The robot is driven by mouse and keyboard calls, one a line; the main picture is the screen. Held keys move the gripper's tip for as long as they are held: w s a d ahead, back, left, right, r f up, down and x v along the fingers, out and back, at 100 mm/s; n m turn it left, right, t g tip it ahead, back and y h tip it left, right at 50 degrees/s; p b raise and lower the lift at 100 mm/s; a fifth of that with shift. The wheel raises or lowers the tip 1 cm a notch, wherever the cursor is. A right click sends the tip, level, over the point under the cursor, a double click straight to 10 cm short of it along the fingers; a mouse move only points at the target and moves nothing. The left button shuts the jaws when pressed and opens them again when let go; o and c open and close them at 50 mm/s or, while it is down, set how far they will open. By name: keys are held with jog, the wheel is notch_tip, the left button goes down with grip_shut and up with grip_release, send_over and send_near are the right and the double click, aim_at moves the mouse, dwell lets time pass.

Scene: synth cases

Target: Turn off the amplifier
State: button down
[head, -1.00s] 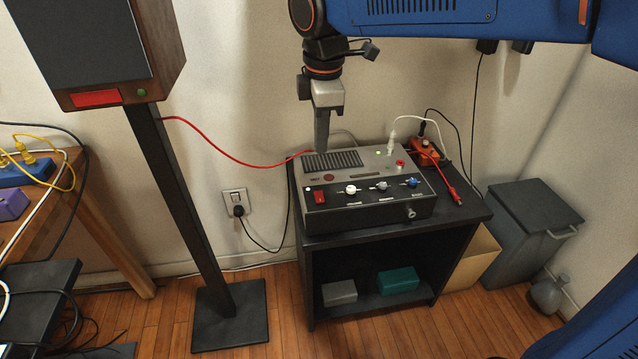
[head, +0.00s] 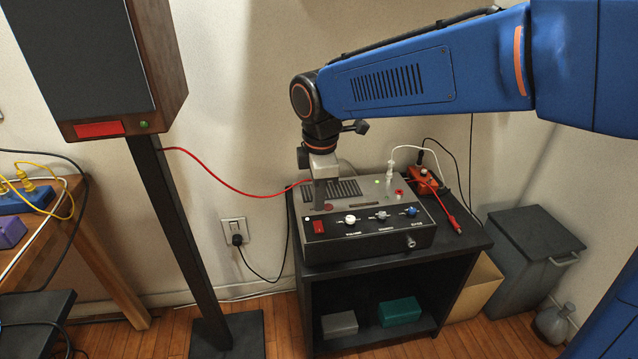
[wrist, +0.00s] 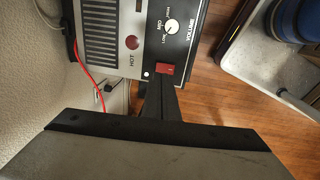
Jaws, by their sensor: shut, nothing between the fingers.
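The grey amplifier (head: 365,240) sits on a black stand; part of it shows in the wrist view (wrist: 120,75). Its red switch (head: 318,228) is at the left end of the black front panel, and also shows in the wrist view (wrist: 166,69). I cannot tell which way the switch is set. A small green light (head: 377,182) glows on top. My gripper (head: 320,207) is shut and empty, pointing down over the amplifier's left front. In the wrist view its fingertips (wrist: 159,82) appear right beside the red switch; contact is unclear.
Knobs (head: 350,219) line the panel right of the switch. A white plug (head: 390,172) and a red cable (head: 230,184) run to the amplifier. An orange box (head: 424,181) stands behind right on the black stand (head: 460,243). A speaker on a pole (head: 180,230) stands left.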

aim_at(318, 223)
jog(key=shift+w+a+f, duration=0.1)
jog(key=shift+w+f, duration=0.1)
jog(key=shift+f, duration=1.15)
jog(key=shift+w+f, duration=0.15)
jog(key=shift+f, duration=1.2)
